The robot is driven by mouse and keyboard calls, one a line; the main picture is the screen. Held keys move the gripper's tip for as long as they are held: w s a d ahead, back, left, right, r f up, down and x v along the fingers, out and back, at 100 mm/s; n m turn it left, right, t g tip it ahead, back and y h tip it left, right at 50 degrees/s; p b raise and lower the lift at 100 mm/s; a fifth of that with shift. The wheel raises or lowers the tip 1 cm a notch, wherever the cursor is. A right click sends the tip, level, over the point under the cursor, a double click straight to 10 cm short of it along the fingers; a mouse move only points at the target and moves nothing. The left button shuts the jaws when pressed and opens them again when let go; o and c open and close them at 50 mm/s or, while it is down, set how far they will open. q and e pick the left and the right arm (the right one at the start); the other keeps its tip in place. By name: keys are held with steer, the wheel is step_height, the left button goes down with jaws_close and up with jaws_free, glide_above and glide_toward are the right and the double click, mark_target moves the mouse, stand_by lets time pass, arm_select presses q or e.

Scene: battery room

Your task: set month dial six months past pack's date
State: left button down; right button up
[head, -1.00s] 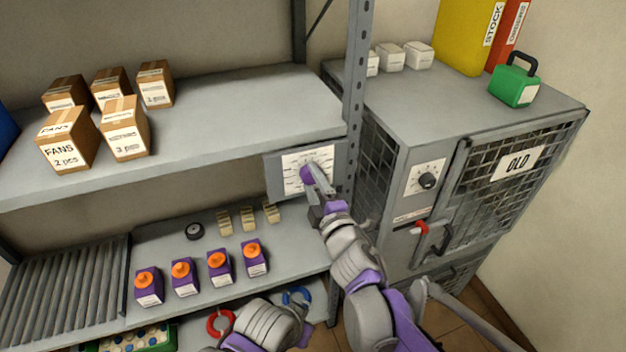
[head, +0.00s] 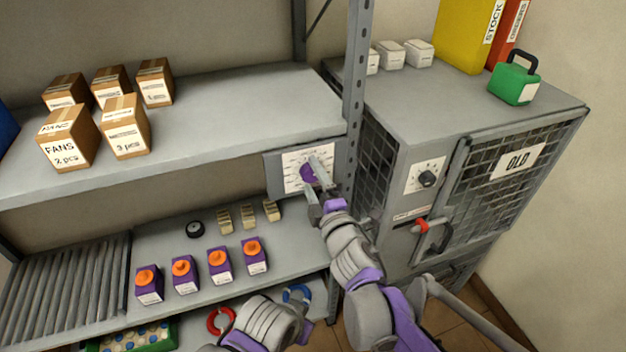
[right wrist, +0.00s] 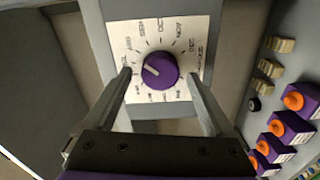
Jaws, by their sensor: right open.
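The month dial is a purple knob (head: 308,172) on a white plate with printed marks (head: 292,160), fixed to a grey panel under the shelf's right end. The knob (right wrist: 160,70) also shows in the right wrist view, its white pointer line toward the left of that picture. My left gripper is out of view.
A green case (head: 514,86) sits on top. Cardboard boxes (head: 68,148) stand on the upper shelf. A steel post (head: 355,90) rises beside the dial.

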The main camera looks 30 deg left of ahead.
steer(key=v, duration=1)
steer(key=shift+s+d+b, duration=0.2)
steer(key=shift+d+b, duration=0.1)
steer(key=shift+b, duration=0.05)
steer(key=w+d+f+m+h+p, duration=0.1)
steer(key=d+f+m+h, duration=0.2)
steer(key=d+m+h, duration=0.75)
steer(key=w+d+f+m+h+p, duration=0.1)
steer(key=d+f+m+h+p, duration=0.35)
steer(key=d, duration=1.25)
steer(key=s+d+f+m+g, duration=0.3)
steer(key=s+d+m, duration=0.1)
steer(key=s, duration=0.3)
steer(key=s+d+f+m+g+y, duration=0.1)
steer(key=s+d+f+m+g, duration=0.2)
steer(key=s+d+m, duration=0.2)
steer(key=s+m, duration=0.2)
steer(key=s, duration=0.1)
steer(key=shift+d+b, duration=0.2)
steer(key=shift+b, duration=0.2)
steer(key=shift+f, duration=0.1)
